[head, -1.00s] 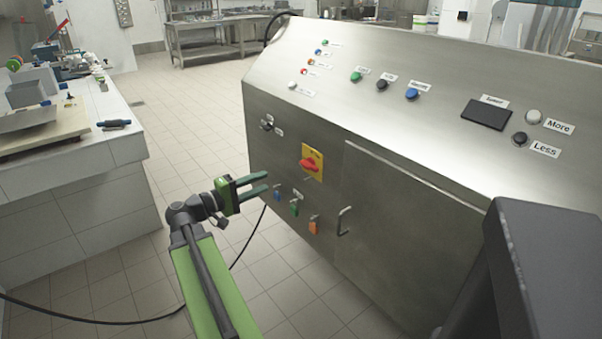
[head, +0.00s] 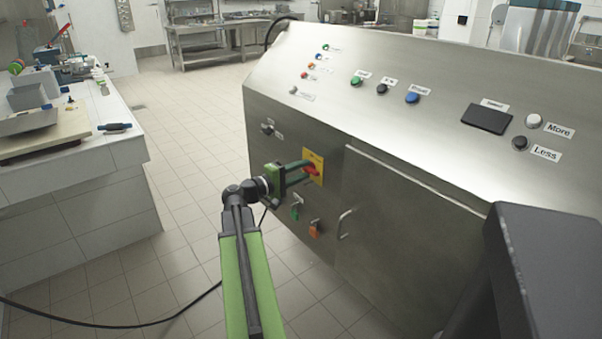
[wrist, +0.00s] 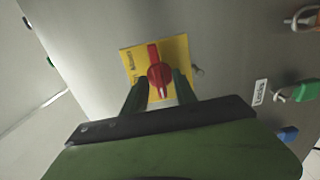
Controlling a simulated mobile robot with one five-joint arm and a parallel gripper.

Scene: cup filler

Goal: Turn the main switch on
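The main switch is a red rotary knob (head: 311,171) on a yellow plate (head: 317,161) on the front of the steel machine. In the wrist view, the knob (wrist: 159,75) has a raised bar running top to bottom across the yellow plate (wrist: 180,52). My gripper (head: 309,170) is at the switch, with its green fingers pointing at the panel. In the wrist view, my gripper (wrist: 160,80) is open, with one finger on each side of the knob's lower part. I cannot tell whether the fingers touch it. The fingers partly hide the knob in the head view.
A cabinet door with a handle (head: 344,222) is to the right. A black knob (head: 267,128) is up left.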

